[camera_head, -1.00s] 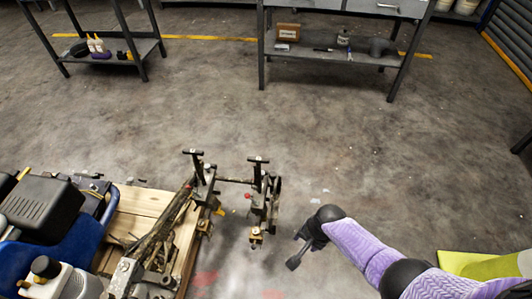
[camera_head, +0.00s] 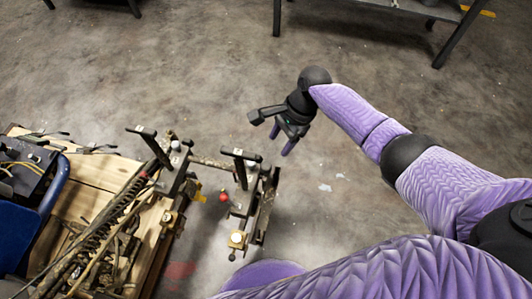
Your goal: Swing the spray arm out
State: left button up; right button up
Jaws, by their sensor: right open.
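The line striper (camera_head: 110,205) stands at the lower left, with a wooden deck and a dark metal frame. Its spray arm (camera_head: 258,205) juts out on the right side of the machine, with black T-handles, a red knob and brass fittings. My right gripper (camera_head: 282,139) is open and empty above the floor, beyond and a little right of the spray arm. It is apart from the arm and points down. My left gripper is not in view.
Bare concrete floor (camera_head: 350,190) lies around the gripper and right of the striper. A metal workbench (camera_head: 400,8) stands at the top right. Legs of another shelf (camera_head: 133,8) show at the top left.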

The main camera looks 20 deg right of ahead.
aim_at(267, 165)
jog(key=b+x, duration=0.5)
jog(key=x, duration=0.4)
jog(key=shift+s+d+f+b, duration=0.1)
jog(key=shift+s+d+b, duration=0.05)
jog(key=shift+b, duration=0.25)
jog(key=shift+a+f, duration=0.25)
jog(key=shift+f, duration=0.05)
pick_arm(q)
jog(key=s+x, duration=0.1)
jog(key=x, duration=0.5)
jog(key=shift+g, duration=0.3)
pick_arm(e)
jog(key=shift+r, duration=0.1)
grip_shut()
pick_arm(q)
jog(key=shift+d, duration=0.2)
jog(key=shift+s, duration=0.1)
